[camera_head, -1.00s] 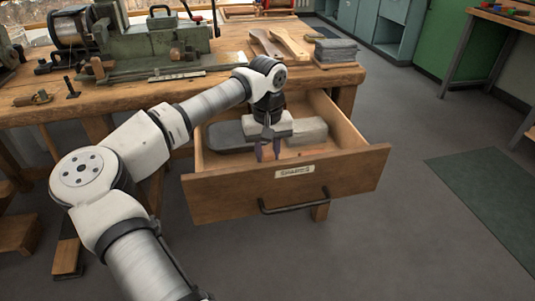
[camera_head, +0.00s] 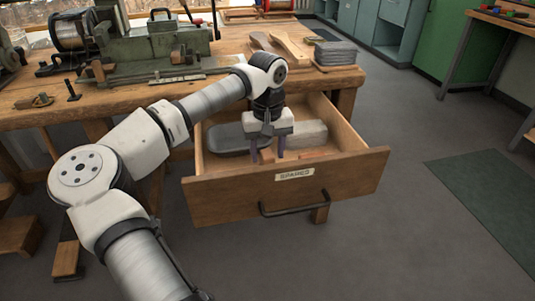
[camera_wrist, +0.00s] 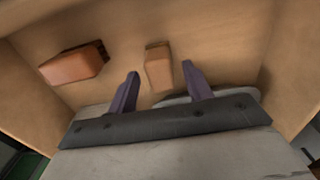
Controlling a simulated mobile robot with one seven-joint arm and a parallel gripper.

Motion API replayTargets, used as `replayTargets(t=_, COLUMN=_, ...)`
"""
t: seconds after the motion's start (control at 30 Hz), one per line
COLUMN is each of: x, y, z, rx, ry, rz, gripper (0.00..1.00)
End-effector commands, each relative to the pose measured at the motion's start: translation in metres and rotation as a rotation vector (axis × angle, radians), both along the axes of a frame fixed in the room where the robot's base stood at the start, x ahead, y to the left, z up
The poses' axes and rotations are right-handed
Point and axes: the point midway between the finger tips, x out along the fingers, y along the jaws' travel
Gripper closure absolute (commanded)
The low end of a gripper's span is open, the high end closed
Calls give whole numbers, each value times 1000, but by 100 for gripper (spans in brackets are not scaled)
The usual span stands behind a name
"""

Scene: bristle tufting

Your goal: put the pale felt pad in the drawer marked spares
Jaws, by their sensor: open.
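The drawer marked "SPARES" (camera_head: 345,188) stands pulled open under the bench. My gripper (camera_head: 267,156) points down inside it, open. A small pale tan block (camera_wrist: 158,68) lies on the drawer floor between my spread fingertips (camera_wrist: 160,72) in the wrist view, with gaps on both sides. It may be the pale felt pad; its material is not clear. A redder block (camera_wrist: 72,65) lies apart to its left. A dark grey rounded piece (camera_head: 228,138) and a pale grey block (camera_head: 313,132) show in the drawer behind my gripper in the head view.
The drawer's walls (camera_head: 336,118) rise close around my gripper. The bench (camera_head: 30,112) above carries a green machine (camera_head: 160,42), wooden pieces (camera_head: 290,45) and a grey stack (camera_head: 336,52).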

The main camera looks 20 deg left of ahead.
Motion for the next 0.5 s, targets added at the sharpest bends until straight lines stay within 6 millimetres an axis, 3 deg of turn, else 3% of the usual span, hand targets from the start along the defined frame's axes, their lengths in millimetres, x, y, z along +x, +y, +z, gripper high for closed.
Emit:
replayTargets(t=0.3, x=0, y=0, z=72, rx=2, ry=-1, rz=1, gripper=50)
replayTargets(t=0.5, x=0, y=0, z=98, rx=1, ry=0, rz=1, gripper=50)
